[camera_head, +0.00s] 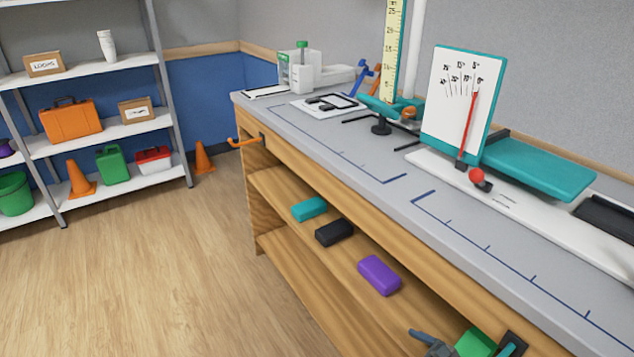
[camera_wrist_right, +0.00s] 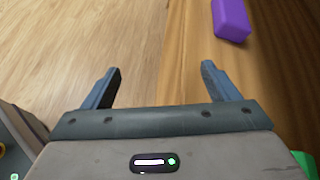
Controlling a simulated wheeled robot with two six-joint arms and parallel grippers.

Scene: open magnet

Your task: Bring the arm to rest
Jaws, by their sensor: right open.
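My right gripper (camera_wrist_right: 160,80) is open in the right wrist view, with its two grey-blue fingers well apart and nothing between them. The left finger is over the wooden floor and the right one is over the wooden shelf edge. A purple block (camera_wrist_right: 231,18) lies ahead of the right finger, clear of it. In the head view a grey part that seems to belong to my right gripper (camera_head: 430,342) shows at the bottom edge, near the shelf and mostly cut off. My left gripper is in neither view.
The workbench (camera_head: 330,140) has a lower shelf with a teal block (camera_head: 309,208), a black block (camera_head: 334,232) and the purple block (camera_head: 379,275). A green object (camera_head: 475,343) is at the lower right. An orange hook (camera_head: 245,142) sticks out. Open floor lies left.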

